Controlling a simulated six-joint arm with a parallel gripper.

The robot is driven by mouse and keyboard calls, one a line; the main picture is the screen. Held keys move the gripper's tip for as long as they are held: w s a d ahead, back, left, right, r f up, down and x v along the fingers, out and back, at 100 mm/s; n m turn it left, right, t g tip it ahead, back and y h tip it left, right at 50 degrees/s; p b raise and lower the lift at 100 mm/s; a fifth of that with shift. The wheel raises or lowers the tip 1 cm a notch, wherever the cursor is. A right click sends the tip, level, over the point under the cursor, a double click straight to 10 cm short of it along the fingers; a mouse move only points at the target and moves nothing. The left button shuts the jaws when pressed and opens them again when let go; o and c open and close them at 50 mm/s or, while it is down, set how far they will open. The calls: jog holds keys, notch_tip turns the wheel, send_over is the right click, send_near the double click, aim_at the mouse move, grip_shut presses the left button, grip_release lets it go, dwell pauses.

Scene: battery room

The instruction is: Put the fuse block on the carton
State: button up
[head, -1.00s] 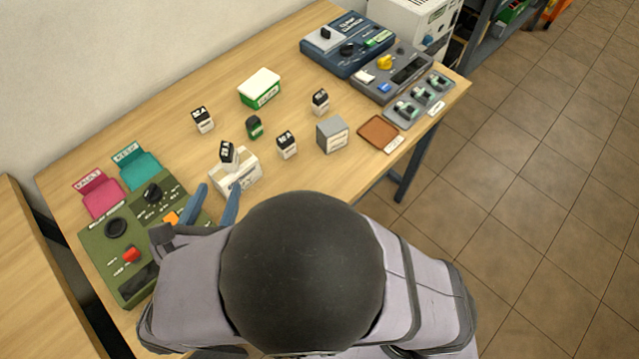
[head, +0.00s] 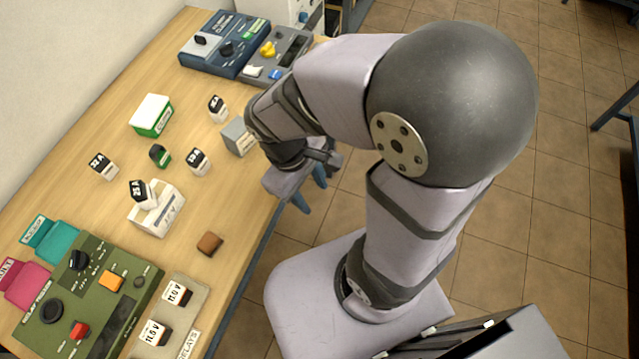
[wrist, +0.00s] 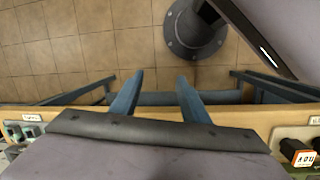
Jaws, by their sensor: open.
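A white fuse block with a black top marked 25 A (head: 142,195) rests on the white carton (head: 160,219), toward its back left, and looks slightly tilted. My gripper (head: 310,187) is beyond the table's right edge, well away from the carton. In the wrist view its blue fingers (wrist: 159,95) are apart with nothing between them.
A green block (head: 160,155), a green-and-white box (head: 152,116) and a grey box (head: 237,137) stand near the carton. A small brown block (head: 209,243) lies to its front right. A green control panel (head: 82,300) fills the front left.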

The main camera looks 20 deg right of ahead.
jog(key=m, duration=0.2)
jog(key=d+m+y, duration=0.1)
jog(key=m, duration=0.1)
jog(key=d+m+y, duration=0.1)
jog(key=m, duration=0.1)
jog(key=shift+w+d+r+m+t, duration=0.1)
jog(key=shift+r+m+t, duration=0.05)
jog(key=shift+m+t, duration=0.2)
notch_tip(320, 180, up, 4)
jog(key=p, duration=0.4)
jog(key=shift+r, duration=0.2)
